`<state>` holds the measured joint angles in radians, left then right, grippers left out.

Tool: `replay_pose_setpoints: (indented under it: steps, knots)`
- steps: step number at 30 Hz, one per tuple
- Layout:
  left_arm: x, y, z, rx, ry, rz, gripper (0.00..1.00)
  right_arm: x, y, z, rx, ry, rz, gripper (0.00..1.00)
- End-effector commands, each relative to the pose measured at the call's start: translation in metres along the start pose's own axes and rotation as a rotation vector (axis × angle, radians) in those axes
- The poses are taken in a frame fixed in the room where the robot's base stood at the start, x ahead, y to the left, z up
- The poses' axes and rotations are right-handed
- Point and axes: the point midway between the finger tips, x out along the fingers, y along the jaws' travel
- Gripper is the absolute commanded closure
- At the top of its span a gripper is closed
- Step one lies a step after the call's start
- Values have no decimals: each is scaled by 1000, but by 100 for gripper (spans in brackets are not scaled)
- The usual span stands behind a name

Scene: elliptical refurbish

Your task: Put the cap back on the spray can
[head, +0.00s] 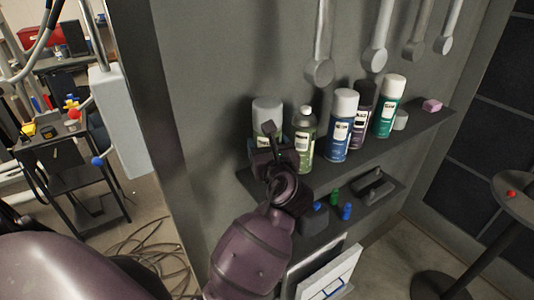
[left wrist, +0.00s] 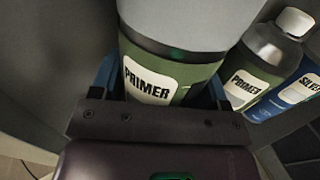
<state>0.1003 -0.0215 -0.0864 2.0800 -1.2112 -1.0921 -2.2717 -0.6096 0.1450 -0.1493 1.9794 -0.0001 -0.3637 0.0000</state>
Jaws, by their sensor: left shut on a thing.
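A green primer can (head: 258,133) with a large pale grey cap (head: 267,109) stands at the left end of the wall shelf. My left gripper (head: 268,148) is shut around its body below the cap; the left wrist view shows its label (left wrist: 155,80) close up between the fingers. A second green primer can (head: 304,140) stands just right of it, with a bare shoulder and a small pale nozzle (left wrist: 294,21) and no large cap. A small pale grey cylinder (head: 401,120), possibly a loose cap, sits at the right of the cans. My right gripper is not in view.
A blue can (head: 342,127) with a white cap, a dark can (head: 362,115) and a teal can (head: 388,108) stand further right. A pink block (head: 432,105) lies near the shelf's right end. Large wrenches (head: 375,55) hang above. A lower shelf (head: 385,198) holds small items.

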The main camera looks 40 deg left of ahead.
Motion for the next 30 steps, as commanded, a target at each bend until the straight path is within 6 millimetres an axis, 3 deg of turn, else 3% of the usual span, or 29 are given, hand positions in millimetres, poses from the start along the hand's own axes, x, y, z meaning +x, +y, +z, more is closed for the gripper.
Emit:
replay_pose_setpoints:
  steps: [4,16,17,21,30]
  knots:
    - [0,0,-20,3,0,0,64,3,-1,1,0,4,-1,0]
    - [0,0,-23,2,0,0,64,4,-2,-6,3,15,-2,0]
    - [0,0,-23,2,0,0,30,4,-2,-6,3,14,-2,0]
    - [0,0,-23,1,0,0,8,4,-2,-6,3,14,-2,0]
    - [0,0,-22,0,-1,0,6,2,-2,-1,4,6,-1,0]
